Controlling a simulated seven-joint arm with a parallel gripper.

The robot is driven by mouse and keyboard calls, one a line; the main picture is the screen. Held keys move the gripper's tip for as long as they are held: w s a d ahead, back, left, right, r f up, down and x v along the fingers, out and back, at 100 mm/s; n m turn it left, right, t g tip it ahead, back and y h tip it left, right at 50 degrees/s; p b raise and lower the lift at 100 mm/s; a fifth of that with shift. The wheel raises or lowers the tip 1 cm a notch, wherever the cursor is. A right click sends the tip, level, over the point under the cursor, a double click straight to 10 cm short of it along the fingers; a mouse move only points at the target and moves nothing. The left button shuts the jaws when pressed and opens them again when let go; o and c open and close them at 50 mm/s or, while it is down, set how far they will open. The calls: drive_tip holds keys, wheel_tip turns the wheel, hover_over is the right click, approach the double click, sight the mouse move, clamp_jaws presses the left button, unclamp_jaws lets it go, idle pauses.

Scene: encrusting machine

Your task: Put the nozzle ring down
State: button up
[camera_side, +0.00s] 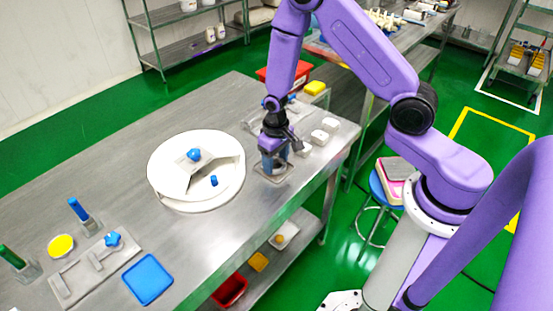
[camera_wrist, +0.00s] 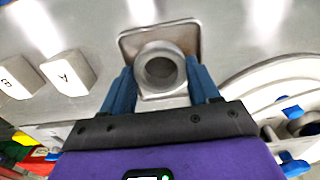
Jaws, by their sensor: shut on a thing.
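The nozzle ring (camera_wrist: 160,69) is a grey metal ring with a round dark opening, seen from above in the wrist view. My gripper (camera_wrist: 161,80) has its two blue fingers closed on either side of it. Under the ring is a small square metal tray (camera_wrist: 126,42), whose rim shows around it. In the side view my gripper (camera_side: 274,163) points down over the same tray (camera_side: 287,178) near the table's right end. The fingers mostly hide the ring there. I cannot tell whether the ring touches the tray.
A round white machine plate (camera_side: 160,188) with blue knobs stands left of my gripper. White blocks (camera_side: 319,137) stand close by on the right; two show letters A (camera_wrist: 68,73) and B (camera_wrist: 17,77). A blue mat (camera_side: 148,279) lies at the near left. Bare steel table lies between.

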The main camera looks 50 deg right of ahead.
drive_tip(key=shift+s+f, duration=0.1)
drive_tip(key=shift+f, duration=0.5)
drive_tip(key=o, duration=1.1)
drive_tip(key=shift+o, duration=0.2)
drive_tip(key=shift+r, duration=0.3)
wheel_tip(320, 180, up, 13)
drive_tip(key=shift+f, duration=0.15)
drive_tip(key=s+a+r+n, duration=0.1)
drive_tip(key=s+r+n, duration=0.2)
drive_tip(key=s, duration=0.5)
drive_tip(key=s+a+r+n, duration=0.1)
drive_tip(key=s+r+n, duration=0.3)
drive_tip(key=s, duration=0.5)
drive_tip(key=s+r+n, duration=0.4)
drive_tip(key=s+n, duration=0.1)
drive_tip(key=s, duration=0.3)
drive_tip(key=shift+s+a+n, duration=0.3)
drive_tip(key=shift+s+a, duration=0.05)
drive_tip(key=shift+a, duration=0.05)
